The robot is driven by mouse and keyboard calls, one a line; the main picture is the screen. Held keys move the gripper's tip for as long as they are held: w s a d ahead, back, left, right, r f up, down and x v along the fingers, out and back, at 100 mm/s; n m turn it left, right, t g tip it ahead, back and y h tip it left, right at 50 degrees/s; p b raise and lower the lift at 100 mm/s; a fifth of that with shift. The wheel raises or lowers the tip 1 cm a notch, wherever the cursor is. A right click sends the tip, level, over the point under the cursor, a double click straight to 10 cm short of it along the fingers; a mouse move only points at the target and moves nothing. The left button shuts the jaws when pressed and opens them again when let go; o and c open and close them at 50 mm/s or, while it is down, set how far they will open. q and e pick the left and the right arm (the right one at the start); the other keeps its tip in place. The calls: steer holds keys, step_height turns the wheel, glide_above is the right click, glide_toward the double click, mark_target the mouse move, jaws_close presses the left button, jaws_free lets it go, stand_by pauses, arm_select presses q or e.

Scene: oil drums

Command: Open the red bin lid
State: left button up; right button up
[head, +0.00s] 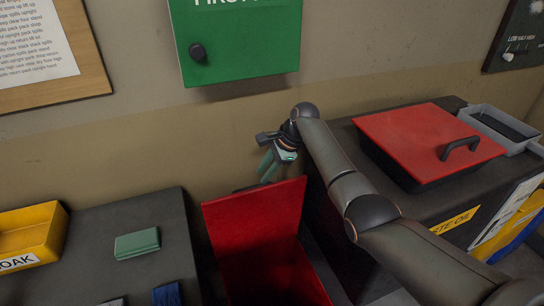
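A red panel (253,215), which looks like the red bin's lid, stands raised and tilted at the bottom middle of the head view, close to the wall. Below it is darker red, apparently the bin's inside (268,272); the picture's bottom edge cuts it off. My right gripper (268,172) is just above the panel's top edge, with its greenish fingers pointing down. I see nothing held in it. Whether it touches the panel, and how far its fingers are apart, I cannot tell. My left gripper is out of view.
A dark cabinet (455,222) on the right bears a tray with a flat red cover (420,138) and a grey tray (500,128). A green box (240,45) hangs on the wall above.

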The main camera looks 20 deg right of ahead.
steer(key=shift+v, duration=2.2)
